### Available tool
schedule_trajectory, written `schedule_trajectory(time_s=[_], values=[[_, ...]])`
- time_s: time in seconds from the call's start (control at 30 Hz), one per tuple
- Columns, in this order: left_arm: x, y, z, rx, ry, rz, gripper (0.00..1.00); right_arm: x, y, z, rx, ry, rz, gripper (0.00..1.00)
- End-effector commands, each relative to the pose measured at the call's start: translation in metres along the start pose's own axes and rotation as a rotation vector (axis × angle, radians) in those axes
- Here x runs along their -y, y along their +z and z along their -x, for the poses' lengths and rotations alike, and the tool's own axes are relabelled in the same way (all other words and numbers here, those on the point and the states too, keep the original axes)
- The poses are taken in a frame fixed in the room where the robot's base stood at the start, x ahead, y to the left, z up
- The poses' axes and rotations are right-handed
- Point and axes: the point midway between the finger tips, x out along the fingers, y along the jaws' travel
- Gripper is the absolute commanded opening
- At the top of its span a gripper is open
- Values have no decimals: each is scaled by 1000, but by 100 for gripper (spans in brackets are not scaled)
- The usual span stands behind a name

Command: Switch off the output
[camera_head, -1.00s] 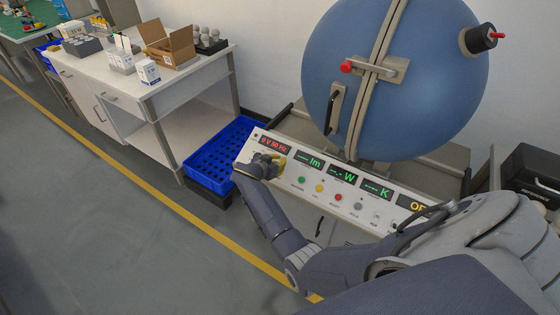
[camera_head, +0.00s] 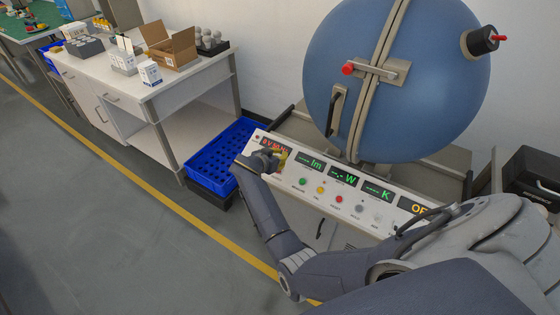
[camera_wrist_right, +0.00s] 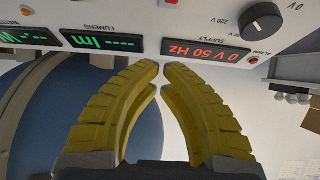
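The white control panel (camera_head: 345,196) stands in front of the blue sphere. Its supply display (camera_wrist_right: 206,50) reads "0 V 50 Hz" in red, upside down in the right wrist view. A black supply knob (camera_wrist_right: 262,22) with voltage marks sits beside it. An amber display (camera_head: 416,206) at the panel's right shows "OF", the rest hidden by my arm. My right gripper (camera_head: 272,157) is at the panel's left end, partly covering the supply display. In the wrist view, its yellow fingers (camera_wrist_right: 160,68) have their tips almost together, with nothing between them. My left gripper is out of view.
The blue sphere (camera_head: 390,75) rises behind. A blue crate (camera_head: 220,158) is left of the panel, beside a white workbench (camera_head: 125,105) with boxes and bulbs.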

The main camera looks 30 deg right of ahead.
Motion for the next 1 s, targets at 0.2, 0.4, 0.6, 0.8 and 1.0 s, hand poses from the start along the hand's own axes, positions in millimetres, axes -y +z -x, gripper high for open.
schedule_trajectory(time_s=[0.2, 0.4, 0.6, 0.8, 1.0], values=[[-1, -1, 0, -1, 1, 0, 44, 1, -31, 19, 1, -1, -4, 0], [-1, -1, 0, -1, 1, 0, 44, 1, -51, 30, 1, -1, -3, 0], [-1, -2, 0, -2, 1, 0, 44, 0, -61, 35, 1, 0, -1, 0], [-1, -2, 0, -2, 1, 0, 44, 0, -63, 36, 1, 0, 0, 0], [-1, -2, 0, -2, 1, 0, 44, 0, -62, 36, 1, 0, 0, 0]])
